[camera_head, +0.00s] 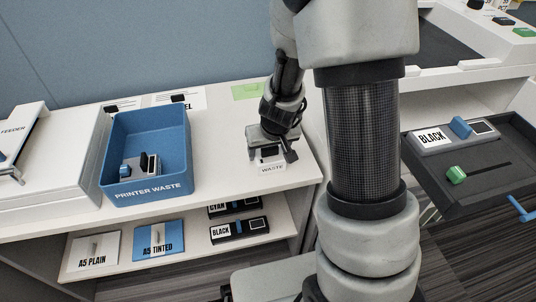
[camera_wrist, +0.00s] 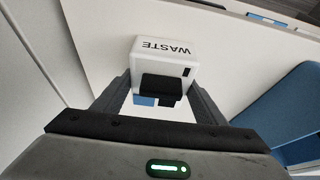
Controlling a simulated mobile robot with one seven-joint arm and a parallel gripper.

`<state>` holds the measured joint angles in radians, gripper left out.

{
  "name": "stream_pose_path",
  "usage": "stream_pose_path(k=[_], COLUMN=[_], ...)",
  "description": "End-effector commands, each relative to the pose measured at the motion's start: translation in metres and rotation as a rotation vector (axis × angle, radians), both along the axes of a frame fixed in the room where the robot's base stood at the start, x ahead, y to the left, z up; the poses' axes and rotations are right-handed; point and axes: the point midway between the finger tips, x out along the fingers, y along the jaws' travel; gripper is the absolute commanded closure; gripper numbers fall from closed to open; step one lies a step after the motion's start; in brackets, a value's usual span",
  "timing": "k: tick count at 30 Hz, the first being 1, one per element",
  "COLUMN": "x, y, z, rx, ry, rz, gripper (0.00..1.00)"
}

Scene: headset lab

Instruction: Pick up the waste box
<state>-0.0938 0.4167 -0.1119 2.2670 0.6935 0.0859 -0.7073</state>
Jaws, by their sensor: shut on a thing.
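The waste box (camera_head: 271,167) is a small white box with WASTE printed on its front, at the right end of the white counter. In the wrist view the waste box (camera_wrist: 165,54) shows its lettering upside down, with a black part and a bit of blue on the near side. My gripper (camera_head: 270,150) is above and around it, pointing down. In the wrist view the two dark fingers of my gripper (camera_wrist: 160,98) are on either side of the box, shut on it. I cannot tell whether the box touches the counter.
A blue bin (camera_head: 148,187) labelled PRINTER WASTE, holding small cartridges, stands left on the counter (camera_head: 222,158). A feeder unit (camera_head: 50,160) is at the far left. An open dark drawer (camera_head: 495,185) with a BLACK cartridge (camera_head: 452,134) is at the right. The lower shelf holds paper packs and cartridges.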

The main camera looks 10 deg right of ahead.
Motion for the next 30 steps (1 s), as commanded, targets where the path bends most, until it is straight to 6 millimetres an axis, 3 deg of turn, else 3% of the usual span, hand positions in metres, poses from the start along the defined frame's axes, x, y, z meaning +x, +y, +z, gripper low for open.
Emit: stream_pose_path(k=[5, 15, 22, 30], x=[0.0, 0.001, 0.0, -0.009], y=[0.0, 0.001, 0.003, 0.006], z=[0.008, 0.075, 0.108, 0.16], rx=[0.0, 0.0, 0.007, 0.018], ry=[-0.001, -0.002, -0.004, -0.006], rz=[0.001, 0.002, 0.004, -0.003], gripper=[0.59, 0.59, 0.59, 0.59])
